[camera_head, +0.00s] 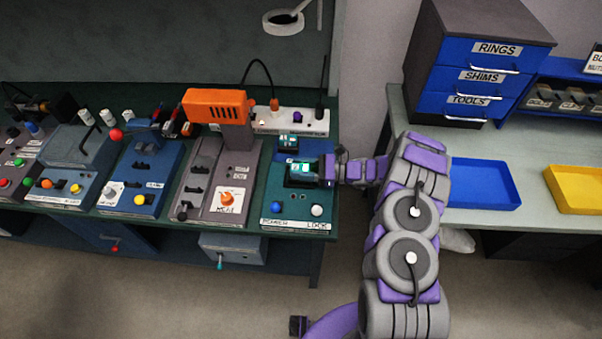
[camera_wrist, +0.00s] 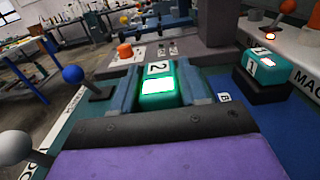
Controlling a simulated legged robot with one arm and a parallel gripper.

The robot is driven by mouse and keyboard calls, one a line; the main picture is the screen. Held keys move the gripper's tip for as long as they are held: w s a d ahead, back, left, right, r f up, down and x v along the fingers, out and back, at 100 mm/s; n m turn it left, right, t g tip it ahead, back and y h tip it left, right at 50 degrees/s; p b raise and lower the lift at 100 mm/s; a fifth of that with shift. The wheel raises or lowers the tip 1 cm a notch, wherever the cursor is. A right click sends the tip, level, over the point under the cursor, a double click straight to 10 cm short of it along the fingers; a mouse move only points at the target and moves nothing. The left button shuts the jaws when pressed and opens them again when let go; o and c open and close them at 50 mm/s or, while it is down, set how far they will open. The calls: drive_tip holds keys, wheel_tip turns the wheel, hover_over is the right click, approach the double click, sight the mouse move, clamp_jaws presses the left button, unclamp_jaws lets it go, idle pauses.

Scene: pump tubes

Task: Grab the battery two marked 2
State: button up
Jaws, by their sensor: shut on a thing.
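The battery marked 2 (camera_wrist: 158,86) is a green block with a white label and a bright light patch. In the wrist view it sits between the two fingers of my gripper (camera_wrist: 163,88), which is shut on it. In the head view my gripper (camera_head: 318,171) reaches in from the right over the teal lock panel (camera_head: 290,215), and the battery (camera_head: 301,170) shows at its fingertips. I cannot tell whether the battery's underside is still in its slot. The battery marked 1 (camera_wrist: 266,66) sits in a dark holder to the right in the wrist view.
A blue knob (camera_wrist: 73,74) and a white knob (camera_wrist: 15,145) stand on the panel's left in the wrist view. An orange device (camera_head: 217,104) stands behind. Blue (camera_head: 480,184) and yellow (camera_head: 577,189) trays lie on the right bench, beyond a gap.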

drive_tip(key=shift+a, duration=0.35)
clamp_jaws()
